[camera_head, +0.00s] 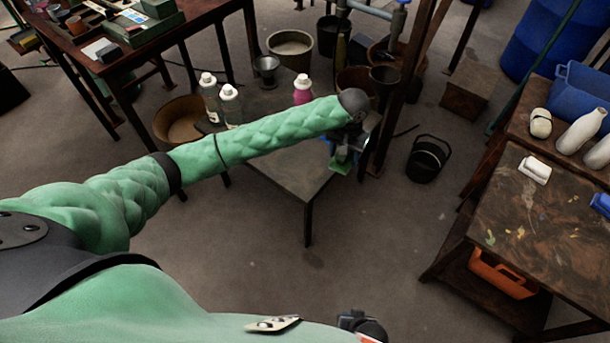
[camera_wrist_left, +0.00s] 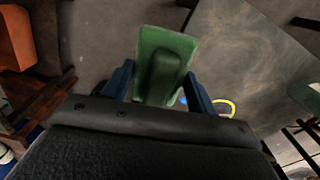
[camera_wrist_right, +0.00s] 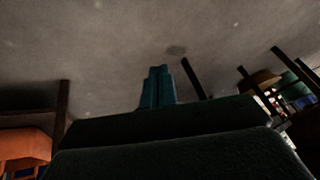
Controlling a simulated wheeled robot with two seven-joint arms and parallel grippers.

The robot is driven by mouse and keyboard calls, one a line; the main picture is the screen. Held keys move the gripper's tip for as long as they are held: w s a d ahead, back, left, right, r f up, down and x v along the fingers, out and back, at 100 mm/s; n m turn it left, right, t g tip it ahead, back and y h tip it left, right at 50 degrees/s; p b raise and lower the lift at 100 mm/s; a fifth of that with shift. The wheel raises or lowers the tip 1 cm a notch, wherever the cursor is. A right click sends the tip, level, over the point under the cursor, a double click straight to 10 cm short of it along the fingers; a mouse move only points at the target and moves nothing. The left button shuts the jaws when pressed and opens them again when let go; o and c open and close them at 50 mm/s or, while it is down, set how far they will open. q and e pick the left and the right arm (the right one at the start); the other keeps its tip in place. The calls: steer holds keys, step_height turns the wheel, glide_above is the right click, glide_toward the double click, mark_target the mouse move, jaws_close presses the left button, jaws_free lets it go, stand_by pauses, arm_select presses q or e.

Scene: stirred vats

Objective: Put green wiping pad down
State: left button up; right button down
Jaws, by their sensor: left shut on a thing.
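My left gripper (camera_head: 347,148) is shut on the green wiping pad (camera_head: 342,163), held near the right corner of a low grey table (camera_head: 300,178). In the left wrist view the pad (camera_wrist_left: 165,52) sits between the two blue fingers of the left gripper (camera_wrist_left: 160,88). There the pad appears over the floor, beside the edge of the grey table (camera_wrist_left: 250,50); its height above the table is hard to tell. In the right wrist view my right gripper (camera_wrist_right: 157,87) has its blue fingers together, with nothing visible between them, over bare floor.
Two white-capped bottles (camera_head: 220,100) and a pink bottle (camera_head: 302,90) stand at the table's far side. A black bucket (camera_head: 428,158) stands on the floor to the right. A brown workbench (camera_head: 540,220) is at the right. The table's near part is clear.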

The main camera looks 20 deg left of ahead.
arm_select(q)
steer(key=shift+w+a+f+m, duration=0.15)
steer(key=shift+a+f+m, duration=0.1)
steer(key=shift+m, duration=0.05)
steer(key=shift+w+f+m, duration=0.1)
steer(key=shift+w+m, duration=0.05)
steer(key=shift+m, duration=0.35)
steer(key=shift+a, duration=0.1)
glide_above(305, 173)
step_height(305, 173, down, 7)
steer(key=shift+f, duration=1.95)
arm_select(e)
steer(key=shift+w+a+r+m+t, duration=0.2)
steer(key=shift+w+a+t, duration=0.1)
steer(key=shift+w+t, duration=0.45)
steer(key=shift+w+a+r+m+t, duration=0.1)
steer(key=shift+w+a+r+t, duration=0.15)
steer(key=shift+w+t, duration=0.5)
arm_select(q)
steer(key=shift+f, duration=0.1)
steer(key=o, duration=0.9)
arm_select(e)
steer(key=shift+w, duration=0.1)
